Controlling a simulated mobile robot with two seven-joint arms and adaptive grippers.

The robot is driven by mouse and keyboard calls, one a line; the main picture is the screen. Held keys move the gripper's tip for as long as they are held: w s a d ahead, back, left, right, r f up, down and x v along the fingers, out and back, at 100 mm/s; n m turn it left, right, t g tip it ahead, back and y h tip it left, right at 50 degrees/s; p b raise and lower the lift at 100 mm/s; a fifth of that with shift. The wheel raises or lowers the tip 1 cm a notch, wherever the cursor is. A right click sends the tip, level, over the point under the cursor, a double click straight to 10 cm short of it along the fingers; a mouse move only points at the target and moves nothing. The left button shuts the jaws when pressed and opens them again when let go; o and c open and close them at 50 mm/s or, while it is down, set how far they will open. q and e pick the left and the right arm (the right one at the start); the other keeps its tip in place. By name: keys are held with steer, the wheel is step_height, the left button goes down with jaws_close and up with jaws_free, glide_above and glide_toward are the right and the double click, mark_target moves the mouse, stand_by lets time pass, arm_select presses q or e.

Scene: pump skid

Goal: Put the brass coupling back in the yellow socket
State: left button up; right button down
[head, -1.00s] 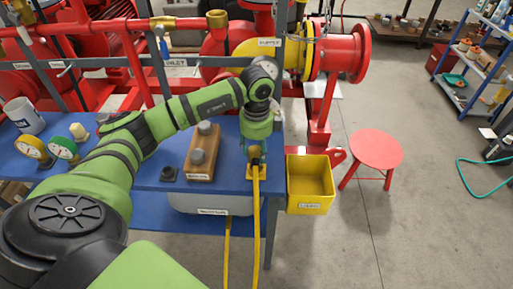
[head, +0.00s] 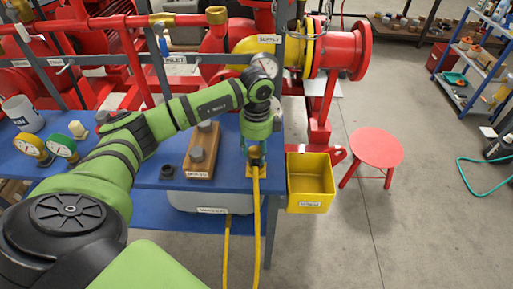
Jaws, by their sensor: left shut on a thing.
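The brass coupling (head: 255,153) is small and partly hidden between the fingers of my left gripper (head: 255,160). My left gripper points down at the front right edge of the blue table and is shut on the coupling. The yellow socket (head: 249,173) shows as a small yellow plate at the table edge, right below the fingers. A yellow hose (head: 256,215) hangs down from this spot. I cannot tell whether the coupling is seated in the socket or just above it. My right gripper is not in view.
A yellow bin (head: 310,184) hangs close on the right. A red stool (head: 376,147) stands beyond it. Red pipework (head: 100,50) runs behind the arm.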

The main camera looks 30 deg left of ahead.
arm_select(q)
steer(key=shift+f+b, duration=0.8)
steer(key=shift+f, duration=0.4)
steer(key=o, duration=1.4)
steer(key=shift+c, duration=0.2)
steer(key=shift+r, duration=0.15)
step_height(320, 180, up, 12)
steer(key=shift+d, duration=0.1)
